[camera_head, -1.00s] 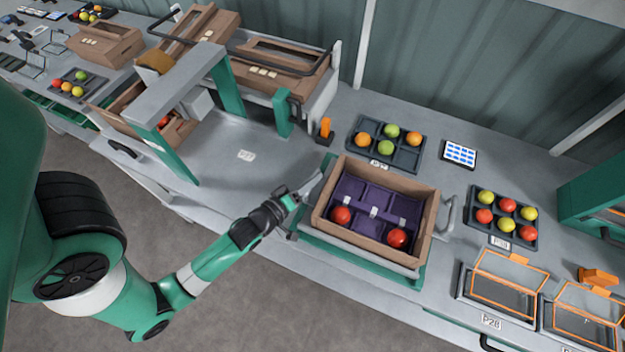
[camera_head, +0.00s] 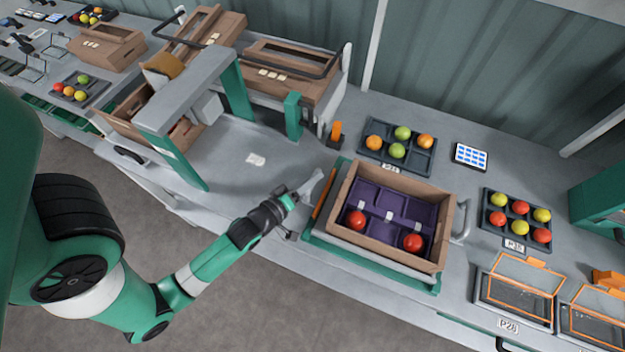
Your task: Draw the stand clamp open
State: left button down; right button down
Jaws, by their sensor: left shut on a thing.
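The stand (camera_head: 372,262) is a green and grey base holding an open cardboard box (camera_head: 385,249) with a purple insert and two red tomatoes. An orange strip (camera_head: 322,194), which looks like part of the stand clamp, shows along the stand's left side, between the box and my left gripper. My left gripper (camera_head: 308,190) is at that side, shut on the clamp; its fingers and the wrist hide the exact grip. A gap shows between the gripper and the box wall. My right gripper is not in view.
A tray of fruit (camera_head: 397,161) and a tablet (camera_head: 470,156) lie behind the box. A grey handle (camera_head: 462,222) stands at the box's right. A grey and green arch (camera_head: 187,85) rises at the left. The bench (camera_head: 235,178) between arch and stand is mostly clear.

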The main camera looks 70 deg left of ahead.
pick_arm(q)
jog(key=shift+f, duration=0.2)
jog(key=c, duration=0.8)
grip_release()
jog(key=shift+o, duration=0.2)
jog(key=b+v, duration=0.1)
jog(key=v, duration=0.5)
jog(key=shift+f, duration=0.15)
jog(key=b+v, duration=0.1)
jog(key=v, duration=0.1)
jog(key=b+v, duration=0.2)
jog(key=shift+s+d+f+b, duration=0.15)
jog(key=shift+s+d+b, duration=0.1)
jog(key=shift+b, duration=0.05)
jog(key=shift+s+d+r, duration=0.15)
jog(key=shift+s+r, duration=0.3)
jog(key=shift+r, duration=0.15)
